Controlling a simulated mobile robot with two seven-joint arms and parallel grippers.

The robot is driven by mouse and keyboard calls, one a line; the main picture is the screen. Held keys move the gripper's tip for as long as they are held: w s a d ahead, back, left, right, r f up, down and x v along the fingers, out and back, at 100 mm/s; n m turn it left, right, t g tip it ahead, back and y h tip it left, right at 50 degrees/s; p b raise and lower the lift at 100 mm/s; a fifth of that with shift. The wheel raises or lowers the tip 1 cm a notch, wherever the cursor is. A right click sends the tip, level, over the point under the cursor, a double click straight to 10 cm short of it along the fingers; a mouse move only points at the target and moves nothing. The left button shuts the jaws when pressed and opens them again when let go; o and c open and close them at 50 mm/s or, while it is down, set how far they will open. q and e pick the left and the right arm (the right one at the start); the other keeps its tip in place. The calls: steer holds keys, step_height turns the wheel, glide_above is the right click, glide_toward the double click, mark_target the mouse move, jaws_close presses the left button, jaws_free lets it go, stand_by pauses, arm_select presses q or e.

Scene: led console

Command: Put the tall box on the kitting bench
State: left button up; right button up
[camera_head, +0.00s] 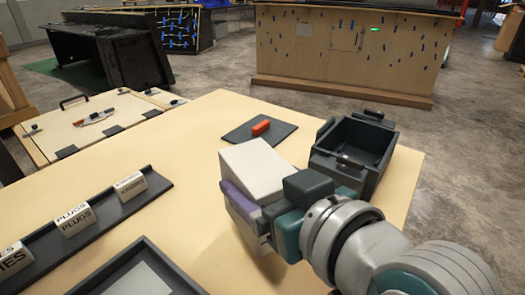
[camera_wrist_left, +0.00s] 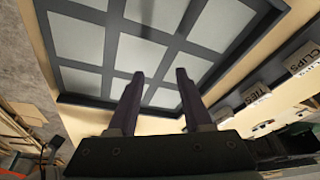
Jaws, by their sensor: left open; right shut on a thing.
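A pale, whitish box (camera_head: 253,166) is in the head view, over the right part of a light wood bench (camera_head: 180,130). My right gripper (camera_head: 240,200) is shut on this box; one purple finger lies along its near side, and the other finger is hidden. I cannot tell whether the box touches the bench top. My left gripper (camera_wrist_left: 158,88) is open and empty in the left wrist view, its two dark fingers apart over a dark tray with grey compartments (camera_wrist_left: 113,62). My left gripper does not show in the head view.
A dark open bin (camera_head: 325,160) stands right of the box. A red-orange item (camera_head: 261,128) lies on a dark mat (camera_head: 240,134) behind it. A dark rail (camera_head: 120,208) with label blocks runs along the left. A dark tray edge (camera_head: 105,272) shows in front. The bench middle is clear.

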arm_select(q)
steer(key=shift+f+b, duration=0.7)
steer(key=shift+f, duration=0.05)
arm_select(e)
steer(key=shift+f, duration=1.9)
arm_select(q)
steer(key=shift+f, duration=0.15)
arm_select(e)
steer(key=shift+f, duration=0.2)
arm_select(q)
steer(key=shift+a, duration=0.15)
arm_select(e)
steer(key=o, duration=1.5)
steer(key=shift+o, duration=0.2)
